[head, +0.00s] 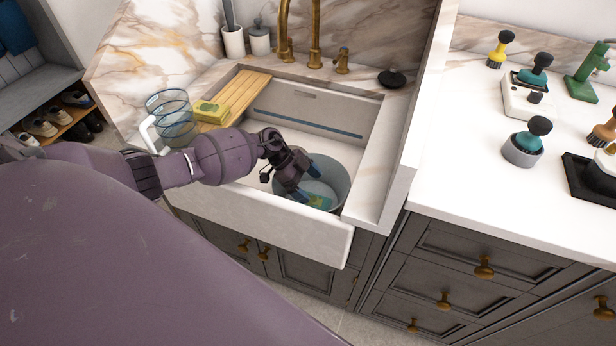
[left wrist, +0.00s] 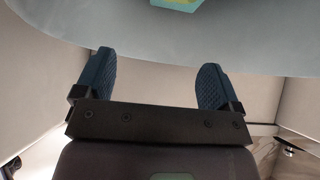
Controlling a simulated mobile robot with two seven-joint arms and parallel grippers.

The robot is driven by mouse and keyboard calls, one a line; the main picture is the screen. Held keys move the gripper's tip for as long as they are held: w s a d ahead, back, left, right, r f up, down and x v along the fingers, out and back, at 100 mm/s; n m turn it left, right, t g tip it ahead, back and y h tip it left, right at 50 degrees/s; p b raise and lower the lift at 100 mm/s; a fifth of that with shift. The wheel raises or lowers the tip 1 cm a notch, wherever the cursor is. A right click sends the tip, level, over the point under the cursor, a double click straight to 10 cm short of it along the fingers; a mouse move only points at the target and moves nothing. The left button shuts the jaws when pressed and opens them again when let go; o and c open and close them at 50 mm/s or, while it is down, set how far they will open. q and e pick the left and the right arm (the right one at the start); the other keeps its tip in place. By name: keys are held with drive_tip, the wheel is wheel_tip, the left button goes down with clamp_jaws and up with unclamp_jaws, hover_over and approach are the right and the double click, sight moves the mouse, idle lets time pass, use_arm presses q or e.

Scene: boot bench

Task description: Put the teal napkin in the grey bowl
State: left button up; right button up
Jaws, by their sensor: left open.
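A round grey bowl (head: 341,172) stands in the white sink, at its right front; its grey surface also fills the top of the left wrist view (left wrist: 230,45). A small teal and yellow-green thing (head: 320,201) lies inside it, likely the napkin, though its form is too small to be sure. It is cut off at the top edge of the left wrist view (left wrist: 178,4). My left gripper (head: 307,184) is at the bowl's left side, pointing down. Its blue fingers are apart with nothing between them (left wrist: 152,80). My right gripper is not in view.
A wooden board (head: 243,92) spans the sink's left side, with a yellow-green box (head: 211,110) on it. A blue-ringed glass (head: 172,118) stands left of the sink. Brass taps (head: 315,35) rise behind. Brushes and holders (head: 523,147) stand on the right counter.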

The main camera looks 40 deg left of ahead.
use_arm(q)
drive_tip(key=p+v, duration=0.1)
drive_tip(key=v, duration=0.7)
drive_tip(key=shift+d+r, duration=0.2)
drive_tip(key=shift+r, duration=0.1)
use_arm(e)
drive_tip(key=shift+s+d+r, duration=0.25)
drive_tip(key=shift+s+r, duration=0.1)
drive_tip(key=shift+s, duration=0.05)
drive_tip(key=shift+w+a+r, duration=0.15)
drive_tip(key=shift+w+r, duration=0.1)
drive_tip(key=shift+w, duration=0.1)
